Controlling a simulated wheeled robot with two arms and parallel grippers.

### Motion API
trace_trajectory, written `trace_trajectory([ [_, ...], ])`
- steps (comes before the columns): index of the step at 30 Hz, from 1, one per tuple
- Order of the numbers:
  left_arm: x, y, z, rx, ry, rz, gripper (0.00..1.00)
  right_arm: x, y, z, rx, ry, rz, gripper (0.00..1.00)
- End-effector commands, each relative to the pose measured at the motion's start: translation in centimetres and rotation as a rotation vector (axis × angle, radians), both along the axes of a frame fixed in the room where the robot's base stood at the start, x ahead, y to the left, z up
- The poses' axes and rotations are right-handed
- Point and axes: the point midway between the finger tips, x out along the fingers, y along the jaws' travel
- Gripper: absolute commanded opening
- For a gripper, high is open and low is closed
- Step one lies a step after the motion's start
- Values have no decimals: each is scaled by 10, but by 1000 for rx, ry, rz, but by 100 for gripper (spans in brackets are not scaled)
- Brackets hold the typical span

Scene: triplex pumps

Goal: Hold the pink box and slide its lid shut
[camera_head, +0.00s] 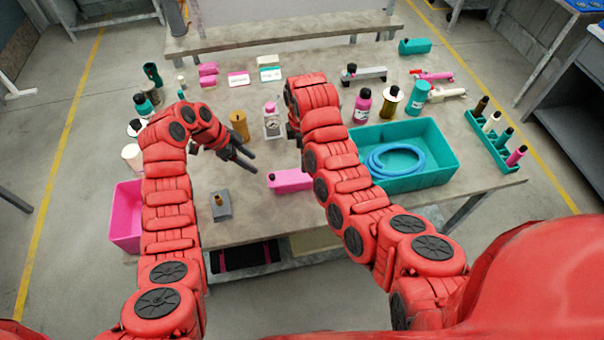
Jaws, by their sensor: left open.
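A long pink box (292,180) with a small dark part at its left end lies near the table's front middle. My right forearm covers its right end, and I cannot make out its lid. A smaller pink box (208,72), which seems to have two stacked parts, sits at the back left. My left gripper (250,161) is open and empty, its dark fingers pointing right, above and left of the long pink box and apart from it. My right gripper (293,132) is mostly hidden by its own arm; only dark parts show.
A teal bin (440,150) with a coiled blue hose (398,160) stands on the right. A pink bin (126,215) is at the left edge. A grey block (221,206) lies front left. A yellow can (239,125) and a small jar (271,125) stand near the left gripper. Bottles line the back right.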

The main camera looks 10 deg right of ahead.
Motion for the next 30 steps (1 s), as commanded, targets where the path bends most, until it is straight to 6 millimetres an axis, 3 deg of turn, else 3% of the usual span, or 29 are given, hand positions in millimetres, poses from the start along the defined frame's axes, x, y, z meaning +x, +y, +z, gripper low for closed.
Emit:
trace_trajectory([
  [7, 0, 0, 0, 0, 0, 0, 50, 1, -2, -13, -11, -11, 5, 100],
  [15, 0, 0, 0, 0, 0, 0, 50, 0, -2, -74, -8, -6, 4, 100],
  [20, 0, 0, 0, 0, 0, 0, 50, -1, -1, -101, -8, -4, 5, 100],
  [30, 0, 0, 0, 0, 0, 0, 50, 1, -1, -122, -7, -11, 6, 100],
])
